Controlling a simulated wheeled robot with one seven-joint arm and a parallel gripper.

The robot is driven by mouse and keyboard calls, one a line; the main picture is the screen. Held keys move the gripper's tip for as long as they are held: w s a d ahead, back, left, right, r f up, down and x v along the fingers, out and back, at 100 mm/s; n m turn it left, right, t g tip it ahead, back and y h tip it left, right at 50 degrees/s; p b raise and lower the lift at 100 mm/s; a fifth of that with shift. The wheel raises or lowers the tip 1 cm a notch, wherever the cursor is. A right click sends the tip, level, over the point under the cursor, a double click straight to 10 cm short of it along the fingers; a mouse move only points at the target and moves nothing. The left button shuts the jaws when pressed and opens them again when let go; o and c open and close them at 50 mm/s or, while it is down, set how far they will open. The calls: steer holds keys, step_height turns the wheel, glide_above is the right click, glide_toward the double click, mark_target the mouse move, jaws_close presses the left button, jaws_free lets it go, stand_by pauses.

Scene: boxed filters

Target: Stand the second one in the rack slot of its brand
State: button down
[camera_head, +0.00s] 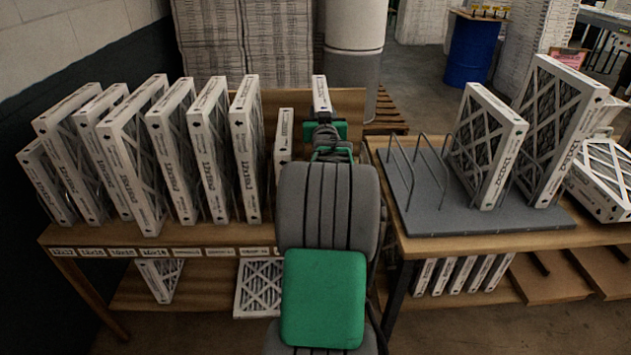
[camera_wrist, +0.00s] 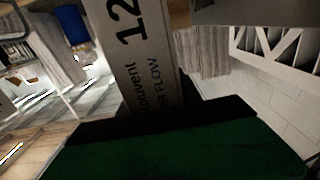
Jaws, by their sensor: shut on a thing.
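My gripper (camera_head: 325,130) is shut on a white-edged filter (camera_head: 321,94). The filter is upright and held up between the two tables, seen edge-on. In the wrist view its printed edge (camera_wrist: 145,50) reads "12", a brand word like "Aduvent" and "FLOW". The rack (camera_head: 470,215) is a grey board with wire dividers on the right table. Its left wire slots (camera_head: 415,170) are empty. Brand labels on the rack cannot be read.
Several filters (camera_head: 190,150) stand in a row on the left table (camera_head: 80,235), with one shorter box (camera_head: 284,140) nearest my arm. Another filter (camera_head: 605,175) lies tilted right of the rack. More filters are on the lower shelves. A blue barrel (camera_head: 470,50) stands behind.

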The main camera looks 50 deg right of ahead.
step_height(320, 180, down, 8)
steer(key=shift+f+p, duration=0.25)
steer(key=shift+p, duration=0.05)
steer(key=shift+f, duration=0.1)
steer(key=shift+f, duration=0.15)
steer(key=c, duration=0.8)
jaws_free()
steer(key=shift+c, duration=0.2)
steer(key=b+v, duration=0.1)
steer(key=v, duration=1.1)
steer(key=shift+r, duration=0.2)
